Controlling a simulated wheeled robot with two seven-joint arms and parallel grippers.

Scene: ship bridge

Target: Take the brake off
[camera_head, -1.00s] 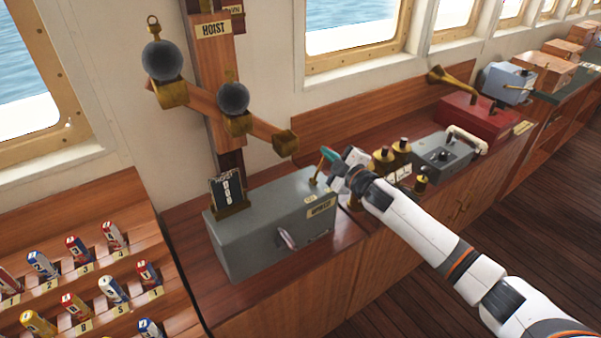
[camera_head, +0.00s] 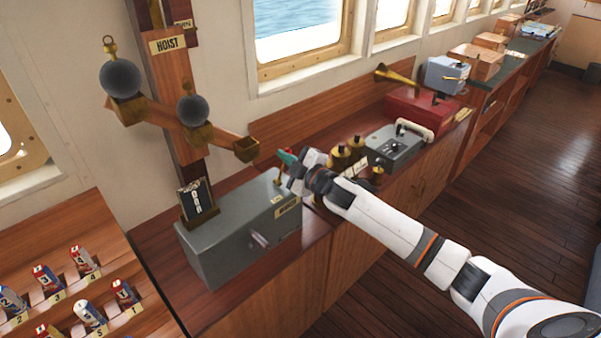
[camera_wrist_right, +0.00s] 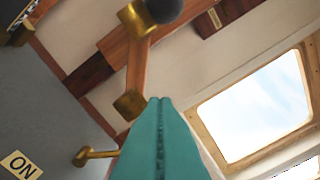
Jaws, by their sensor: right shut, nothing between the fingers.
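A grey winch box (camera_head: 225,250) stands on the wooden counter, with a small brass lever (camera_head: 278,175) on its top right end. The lever also shows in the right wrist view (camera_wrist_right: 97,154), left of the fingertips. A yellow plate reading "ON" (camera_wrist_right: 20,165) is on the box near it. My right gripper (camera_head: 287,158) has teal fingers and is shut and empty, just above and beside the lever. In the right wrist view its closed fingers (camera_wrist_right: 160,115) show apart from the lever's knob. My left gripper is not in view.
The hoist post (camera_head: 178,85) with its balance arm and grey balls (camera_head: 121,78) rises behind the box. Brass-capped fittings (camera_head: 341,156), a grey control box (camera_head: 393,147) and a red box (camera_head: 418,110) stand to the right. Numbered flag rolls (camera_head: 88,313) lie at lower left.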

